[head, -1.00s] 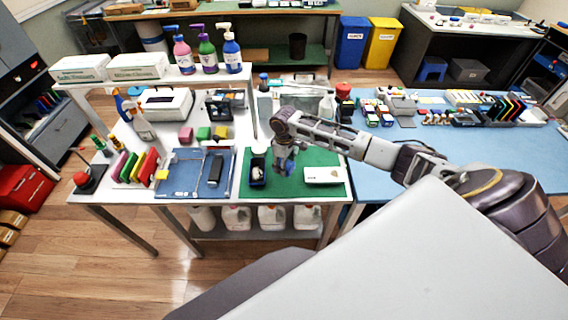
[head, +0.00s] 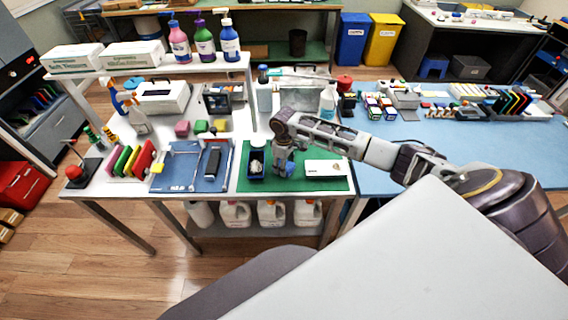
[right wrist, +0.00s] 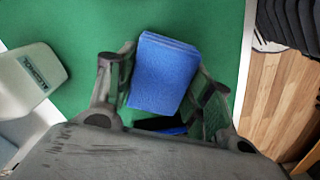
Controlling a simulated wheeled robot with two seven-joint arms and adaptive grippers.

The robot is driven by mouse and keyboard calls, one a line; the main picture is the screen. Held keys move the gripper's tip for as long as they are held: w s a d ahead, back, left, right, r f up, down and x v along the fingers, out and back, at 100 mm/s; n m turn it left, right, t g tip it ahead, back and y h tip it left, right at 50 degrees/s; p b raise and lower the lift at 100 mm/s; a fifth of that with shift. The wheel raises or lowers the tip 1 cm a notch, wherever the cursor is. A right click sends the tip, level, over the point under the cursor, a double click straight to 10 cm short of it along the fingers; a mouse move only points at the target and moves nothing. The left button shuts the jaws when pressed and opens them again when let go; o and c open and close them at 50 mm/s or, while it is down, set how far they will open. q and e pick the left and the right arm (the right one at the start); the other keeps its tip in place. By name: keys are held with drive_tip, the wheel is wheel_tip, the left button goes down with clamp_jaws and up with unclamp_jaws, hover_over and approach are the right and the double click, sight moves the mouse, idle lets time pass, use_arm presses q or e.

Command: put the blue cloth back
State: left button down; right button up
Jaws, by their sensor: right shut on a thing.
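The blue cloth (right wrist: 163,72) is a folded block between the fingers of my right gripper (right wrist: 161,84) in the right wrist view. The gripper is shut on it, over the green mat (right wrist: 80,25). A small blue patch of the cloth (head: 290,169) shows below my right gripper (head: 284,166) in the head view. Whether the cloth touches the mat is unclear. My left gripper is not in view.
The green mat (head: 275,186) lies near the table's front edge. A blue tray (head: 178,177) with a dark phone-like item (head: 212,163) lies to its left. Spray bottles, small coloured blocks and a shelf with pump bottles (head: 205,40) stand behind. A blue-topped table adjoins on the right.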

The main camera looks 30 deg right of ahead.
drive_tip(key=shift+f, duration=0.3)
drive_tip(key=o, duration=1)
drive_tip(key=shift+r, duration=6)
